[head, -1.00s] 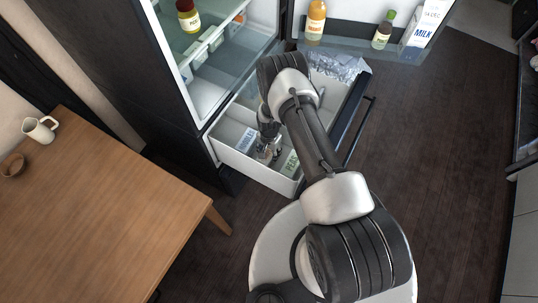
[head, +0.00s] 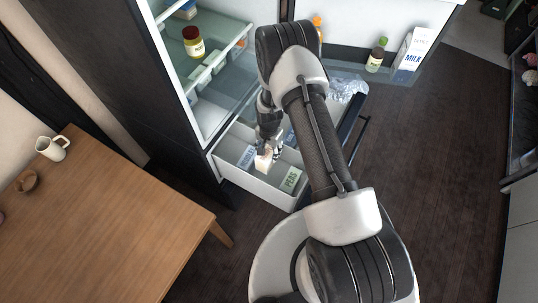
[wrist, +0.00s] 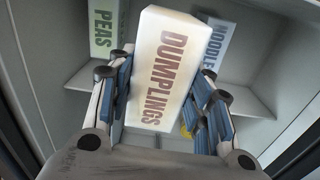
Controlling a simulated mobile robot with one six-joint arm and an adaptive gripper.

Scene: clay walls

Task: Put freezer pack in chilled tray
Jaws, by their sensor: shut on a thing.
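My gripper (head: 267,146) is shut on a white box marked DUMPLINGS (wrist: 165,65), a freezer pack. The box also shows in the head view (head: 264,161), above the open freezer drawer (head: 250,183). In the wrist view my gripper (wrist: 163,100) has blue-padded fingers on both sides of the box. A PEAS pack (head: 290,180) and a NOODLES pack (head: 247,157) are in the drawer. They also show in the wrist view, PEAS (wrist: 103,28) at left and NOODLES (wrist: 217,45) at right. I cannot tell for certain which part is the chilled tray.
The open fridge above has glass shelves with a red-lidded jar (head: 193,42). Its open door holds a green-capped bottle (head: 376,55) and a MILK carton (head: 411,55). A wooden table (head: 110,225) with a jug (head: 53,148) and bowl (head: 27,181) stands left.

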